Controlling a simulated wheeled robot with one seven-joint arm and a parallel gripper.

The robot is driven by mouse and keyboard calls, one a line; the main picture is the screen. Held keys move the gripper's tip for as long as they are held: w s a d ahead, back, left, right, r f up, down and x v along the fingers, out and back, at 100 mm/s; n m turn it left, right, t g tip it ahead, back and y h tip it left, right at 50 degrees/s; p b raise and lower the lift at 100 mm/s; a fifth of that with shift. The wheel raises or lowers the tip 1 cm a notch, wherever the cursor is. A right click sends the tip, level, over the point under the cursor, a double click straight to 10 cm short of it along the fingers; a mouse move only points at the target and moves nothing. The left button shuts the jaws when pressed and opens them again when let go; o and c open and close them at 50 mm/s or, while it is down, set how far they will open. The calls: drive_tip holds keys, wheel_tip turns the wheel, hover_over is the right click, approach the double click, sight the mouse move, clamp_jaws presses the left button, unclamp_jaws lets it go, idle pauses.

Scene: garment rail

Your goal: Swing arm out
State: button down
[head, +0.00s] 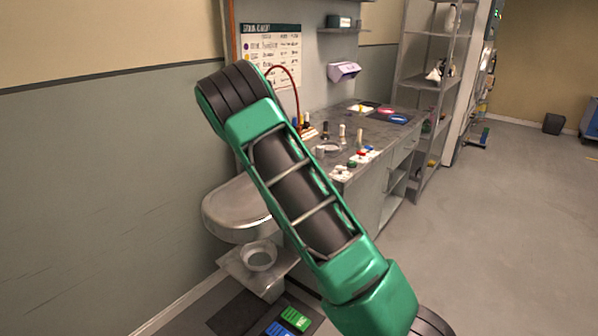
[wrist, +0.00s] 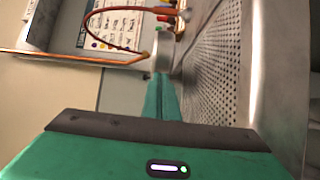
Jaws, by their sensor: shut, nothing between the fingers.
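My green arm crosses the middle of the head view and hides part of the bench behind it; my gripper is hidden there. In the wrist view my gripper (wrist: 162,92) is shut and empty, its narrow fingers pointing away beside a perforated metal surface (wrist: 216,65). A rounded grey metal board (head: 236,212) stands out at the wall in the head view, partly covered by my arm. I cannot tell which part is the swing arm. Whether my fingers touch the metal surface is unclear.
A grey bench (head: 384,131) with several bottles and coloured dishes runs along the wall. A red hose (wrist: 98,46) loops near the wall chart (wrist: 118,28). A white bowl (head: 259,256) sits below the board.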

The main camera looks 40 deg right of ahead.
drive_tip(key=shift+s+d+r, duration=0.2)
drive_tip(key=shift+s+d, duration=1.25)
drive_tip(key=shift+d, duration=0.05)
